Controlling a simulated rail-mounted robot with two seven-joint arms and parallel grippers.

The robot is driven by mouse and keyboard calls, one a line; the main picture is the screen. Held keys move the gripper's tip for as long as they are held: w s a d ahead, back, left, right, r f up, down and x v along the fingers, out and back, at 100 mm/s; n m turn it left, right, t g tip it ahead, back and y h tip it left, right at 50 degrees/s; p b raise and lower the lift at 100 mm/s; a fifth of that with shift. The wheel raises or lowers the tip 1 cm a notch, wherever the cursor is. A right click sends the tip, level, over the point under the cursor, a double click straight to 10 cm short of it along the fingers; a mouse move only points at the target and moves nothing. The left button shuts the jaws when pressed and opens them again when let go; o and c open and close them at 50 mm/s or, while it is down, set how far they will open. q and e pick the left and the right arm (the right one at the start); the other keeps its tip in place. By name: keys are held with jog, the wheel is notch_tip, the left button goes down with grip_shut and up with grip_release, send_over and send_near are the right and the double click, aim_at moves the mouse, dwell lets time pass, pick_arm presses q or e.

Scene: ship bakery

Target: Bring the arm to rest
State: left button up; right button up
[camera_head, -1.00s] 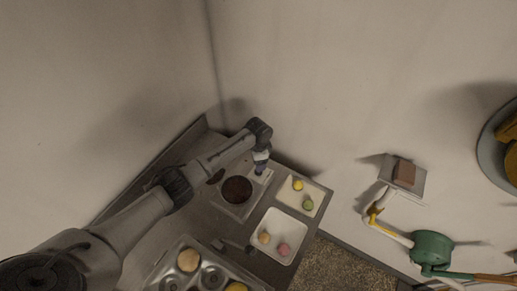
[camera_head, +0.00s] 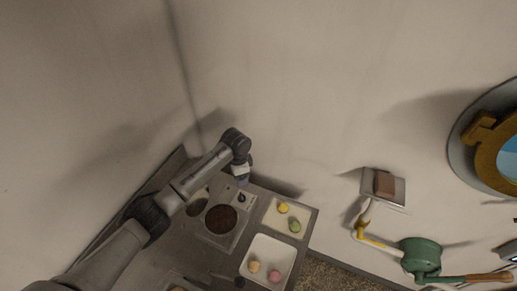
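My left arm comes in from the lower left and reaches over the grey counter (camera_head: 210,262). Its wrist bends down at the far end, and the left gripper (camera_head: 241,180) points down near the counter's back edge. The gripper is small and dark, so I cannot tell whether its fingers are open or shut. No held object can be made out. My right arm and gripper are not in view.
Beside the gripper is a pale holder with a dark brown round (camera_head: 221,219). A white tray (camera_head: 270,218) holds a yellow and a green ball; another tray (camera_head: 252,268) holds an orange and a pink one. A green wall fixture (camera_head: 420,254) and porthole (camera_head: 500,150) are at right.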

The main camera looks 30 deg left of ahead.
pick_arm(q)
jog(key=w+d+r+n+t+y, duration=0.1)
jog(key=w+d+r+t, duration=0.15)
jog(key=r, duration=0.35)
jog(key=w+d+r+n+t+y, duration=0.1)
jog(key=r+n+t, duration=0.15)
jog(key=r, duration=0.35)
jog(key=s+d+r+t+p, duration=0.2)
jog(key=s+d+r+t, duration=0.3)
jog(key=r, duration=0.3)
jog(key=s+d+f+g+p, duration=0.2)
jog(key=s+f+p, duration=0.1)
jog(key=s, duration=0.9)
jog(key=s+d+f+n+g+h+p, duration=0.1)
jog(key=s+d+f+g+p, duration=0.1)
jog(key=s+f, duration=0.4)
jog(key=s+d+f+n+g+h+p, duration=0.1)
jog(key=s+d+f+g+p, duration=0.1)
jog(key=s, duration=1.5)
notch_tip(320, 180, down, 2)
jog(key=shift+s+d+f+p, duration=0.15)
jog(key=shift+s+p, duration=0.15)
jog(key=shift+p, duration=0.6)
